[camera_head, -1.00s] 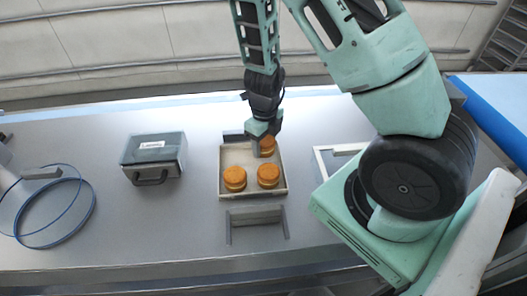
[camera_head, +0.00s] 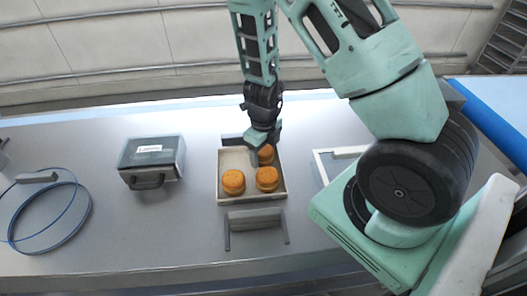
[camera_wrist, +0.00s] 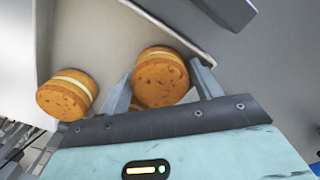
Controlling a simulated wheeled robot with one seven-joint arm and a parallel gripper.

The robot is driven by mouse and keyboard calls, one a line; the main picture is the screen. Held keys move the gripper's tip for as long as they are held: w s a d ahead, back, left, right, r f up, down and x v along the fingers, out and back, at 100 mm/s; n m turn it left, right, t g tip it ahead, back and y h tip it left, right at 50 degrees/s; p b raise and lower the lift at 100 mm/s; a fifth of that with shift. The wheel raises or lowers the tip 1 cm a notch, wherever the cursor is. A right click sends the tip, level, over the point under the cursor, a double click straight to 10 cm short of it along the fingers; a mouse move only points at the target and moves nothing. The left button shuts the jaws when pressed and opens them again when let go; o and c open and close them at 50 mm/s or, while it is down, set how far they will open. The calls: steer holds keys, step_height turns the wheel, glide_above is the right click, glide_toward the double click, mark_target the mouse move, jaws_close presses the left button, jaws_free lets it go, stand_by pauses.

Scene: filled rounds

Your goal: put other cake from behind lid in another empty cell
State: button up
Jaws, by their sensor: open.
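A shallow cream tray (camera_head: 226,200) holds three orange round cakes. Two stand side by side near its front: a left cake (camera_head: 233,181) and a right cake (camera_head: 267,178). A back cake (camera_head: 266,155) sits behind them at the right, partly covered by my gripper (camera_head: 261,143). In the wrist view my gripper (camera_wrist: 163,88) is open, its fingers on either side of a cake (camera_wrist: 160,78) with a pale filling band. Another cake (camera_wrist: 67,93) lies left of the fingers. A closed grey case (camera_head: 152,160) with a clear-looking lid and handle stands left of the tray.
A grey bracket-like frame (camera_head: 256,216) lies in front of the tray, and a white frame (camera_head: 322,166) lies to the right, partly behind my arm. Blue hoops (camera_head: 50,248) lie at the far left. The table between the hoops and tray is clear at the front.

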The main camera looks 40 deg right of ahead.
step_height(320, 180, up, 12)
steer(key=p, duration=0.4)
steer(key=s+a+r+n+g+y, duration=0.1)
steer(key=s+a+r+n, duration=0.25)
steer(key=a+n, duration=0.5)
steer(key=s+a+r+n+y, duration=0.1)
steer(key=s+a+r+n, duration=0.25)
steer(key=a+n, duration=0.55)
steer(key=s+a+r+n, duration=0.2)
steer(key=s+r+n, duration=0.2)
steer(key=n, duration=0.8)
steer(key=s+a+r+n+t+h, duration=0.1)
steer(key=s+a+r+n, duration=0.2)
steer(key=n, duration=0.9)
steer(key=s+r, duration=0.1)
steer(key=s, duration=0.2)
steer(key=shift+s, duration=0.35)
steer(key=shift+a, duration=0.1)
